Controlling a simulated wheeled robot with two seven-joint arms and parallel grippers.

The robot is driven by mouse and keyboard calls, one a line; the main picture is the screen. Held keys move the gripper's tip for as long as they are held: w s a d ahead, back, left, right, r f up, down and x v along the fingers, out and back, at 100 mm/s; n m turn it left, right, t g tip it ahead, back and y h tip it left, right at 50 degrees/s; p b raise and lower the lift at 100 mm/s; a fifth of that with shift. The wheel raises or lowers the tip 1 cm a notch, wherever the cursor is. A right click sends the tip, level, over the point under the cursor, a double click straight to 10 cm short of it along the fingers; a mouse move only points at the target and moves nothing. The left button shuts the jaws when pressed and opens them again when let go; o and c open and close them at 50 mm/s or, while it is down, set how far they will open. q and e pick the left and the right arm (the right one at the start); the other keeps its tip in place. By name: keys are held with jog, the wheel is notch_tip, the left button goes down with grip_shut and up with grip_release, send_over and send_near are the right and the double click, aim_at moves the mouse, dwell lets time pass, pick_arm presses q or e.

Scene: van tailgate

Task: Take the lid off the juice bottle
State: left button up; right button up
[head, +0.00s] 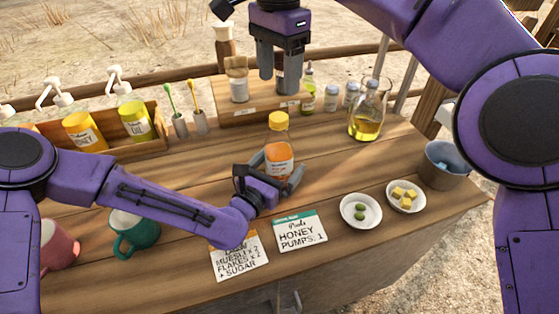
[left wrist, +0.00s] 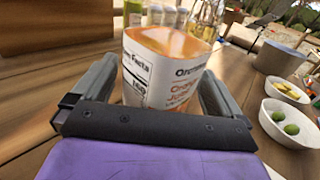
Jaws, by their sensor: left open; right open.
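The juice bottle (head: 279,155) stands upright near the middle of the wooden tailgate, with orange juice inside and a yellow-orange lid (head: 278,120) on top. My left gripper (head: 277,175) is low at the bottle, with its open fingers on either side of the lower body. In the left wrist view, the bottle's label (left wrist: 165,75) fills the space between the fingers; whether they touch it is unclear, and the lid is out of frame. My right gripper (head: 280,80) is open and empty, pointing down above and behind the lid, before a wooden box.
A wooden box (head: 240,113) with a jar stands behind. Two small bowls (head: 361,220) and a grey bucket (head: 442,170) are right. Cards (head: 300,230) and mugs (head: 135,232) lie in front and left.

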aim_at(278, 116)
pick_arm(q)
grip_shut()
pick_arm(e)
jog(key=m, duration=0.6)
jog(key=shift+m, duration=0.3)
jog(key=m, duration=1.5)
jog(key=shift+m, duration=0.4)
jog(key=m, duration=1.8)
jog(key=shift+m, duration=0.3)
jog(key=m, duration=0.5)
jog(key=shift+m, duration=0.4)
jog(key=m, duration=0.6)
jog(key=shift+m, duration=0.4)
notch_tip(278, 116, down, 8)
